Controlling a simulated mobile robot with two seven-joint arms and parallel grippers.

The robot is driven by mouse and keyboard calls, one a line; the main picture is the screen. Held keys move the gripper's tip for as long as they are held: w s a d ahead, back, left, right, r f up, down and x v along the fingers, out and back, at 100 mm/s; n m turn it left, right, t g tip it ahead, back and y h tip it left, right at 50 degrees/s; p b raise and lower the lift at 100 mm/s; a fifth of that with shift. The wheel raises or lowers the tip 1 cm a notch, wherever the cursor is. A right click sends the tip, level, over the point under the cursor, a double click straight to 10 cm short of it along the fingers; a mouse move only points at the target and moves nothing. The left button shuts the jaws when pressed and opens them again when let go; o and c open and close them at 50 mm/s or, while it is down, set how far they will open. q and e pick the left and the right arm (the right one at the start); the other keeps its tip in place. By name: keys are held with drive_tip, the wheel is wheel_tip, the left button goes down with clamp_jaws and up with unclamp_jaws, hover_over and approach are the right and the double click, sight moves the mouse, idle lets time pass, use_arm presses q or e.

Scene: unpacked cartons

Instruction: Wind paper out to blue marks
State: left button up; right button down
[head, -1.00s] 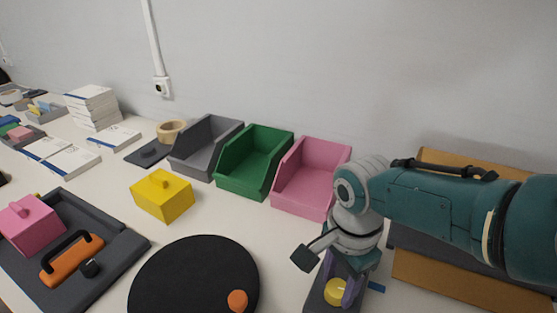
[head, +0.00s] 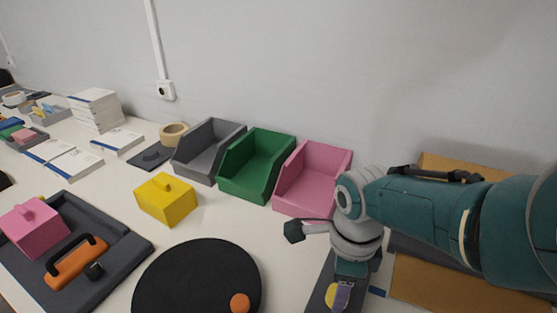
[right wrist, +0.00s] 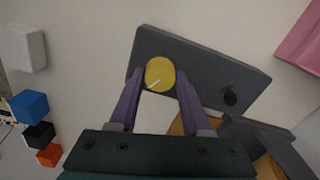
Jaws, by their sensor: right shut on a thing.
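A yellow round knob (right wrist: 160,74) with a pale line on its face sits on a dark grey plate (right wrist: 205,62). My right gripper (right wrist: 158,84) is shut on the knob, with a purple finger on each side. In the head view the gripper (head: 340,296) partly hides the knob (head: 331,294). A short blue mark (head: 377,291) lies on the table just right of the plate. Brown sheet material (head: 430,288) lies at the right with a dark grey part across it; my right arm hides much of it. My left gripper is not in view.
Pink (head: 312,180), green (head: 256,165) and grey (head: 208,150) bins stand along the wall. A black disc (head: 195,285) with an orange knob lies left of the plate. A yellow block (head: 166,200) and a dark tray (head: 120,250) are farther left. Bare table lies between them.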

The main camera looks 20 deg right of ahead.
drive_tip(key=shift+r, duration=0.1)
idle(0.4)
drive_tip(key=shift+c, duration=1.8)
unclamp_jaws()
wheel_tip(320, 180, up, 10)
drive_tip(key=p, duration=0.8)
